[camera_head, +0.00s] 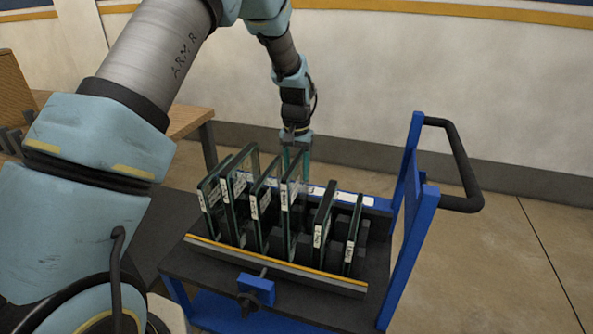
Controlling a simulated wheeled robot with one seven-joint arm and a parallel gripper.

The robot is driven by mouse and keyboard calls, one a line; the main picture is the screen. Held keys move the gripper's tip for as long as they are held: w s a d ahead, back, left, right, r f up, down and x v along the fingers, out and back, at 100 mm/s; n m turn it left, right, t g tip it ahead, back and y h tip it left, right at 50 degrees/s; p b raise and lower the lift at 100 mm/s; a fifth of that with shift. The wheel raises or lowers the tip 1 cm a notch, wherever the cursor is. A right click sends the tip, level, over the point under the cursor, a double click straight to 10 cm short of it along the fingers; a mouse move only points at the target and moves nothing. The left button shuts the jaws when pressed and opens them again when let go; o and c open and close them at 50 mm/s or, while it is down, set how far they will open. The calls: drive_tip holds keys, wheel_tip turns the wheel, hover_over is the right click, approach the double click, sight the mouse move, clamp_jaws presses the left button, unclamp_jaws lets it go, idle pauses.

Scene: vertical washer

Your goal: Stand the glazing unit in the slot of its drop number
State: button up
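Several dark-edged glass glazing units with white labels stand upright in a row in a dark slotted rack (275,266) on a blue cart. The leftmost is one unit (212,205); a taller-looking unit (292,205) stands near the middle, and two lower ones, a unit (322,228) and a unit (352,235), are at the right. My gripper (297,165) points down at the back top corner of the middle unit, its fingers overlapping that unit in the picture. Whether it grips the glass is unclear. Label writing is too small to read.
The blue cart post (408,215) with its black handle (462,170) rises at the right. A wooden table (190,122) stands at left behind my arm. Open floor lies right of the cart.

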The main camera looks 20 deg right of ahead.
drive_tip(key=shift+o, duration=0.4)
drive_tip(key=shift+f, duration=0.2)
wheel_tip(320, 180, up, 10)
drive_tip(key=shift+r+b, duration=0.25)
drive_tip(key=shift+b, duration=0.7)
drive_tip(key=shift+r, duration=0.3)
drive_tip(key=shift+a, duration=0.2)
drive_tip(key=a+r+n, duration=0.1)
drive_tip(key=a+n, duration=0.3)
drive_tip(key=a, duration=1.9)
drive_tip(key=s+a+f+n+t, duration=0.1)
drive_tip(key=s+a+n, duration=0.2)
drive_tip(key=s+a, duration=0.8)
drive_tip(key=shift+a+f+t+p, duration=0.3)
drive_tip(key=shift+a+p, duration=0.15)
drive_tip(key=shift+a, duration=0.7)
drive_tip(key=shift+c, duration=0.2)
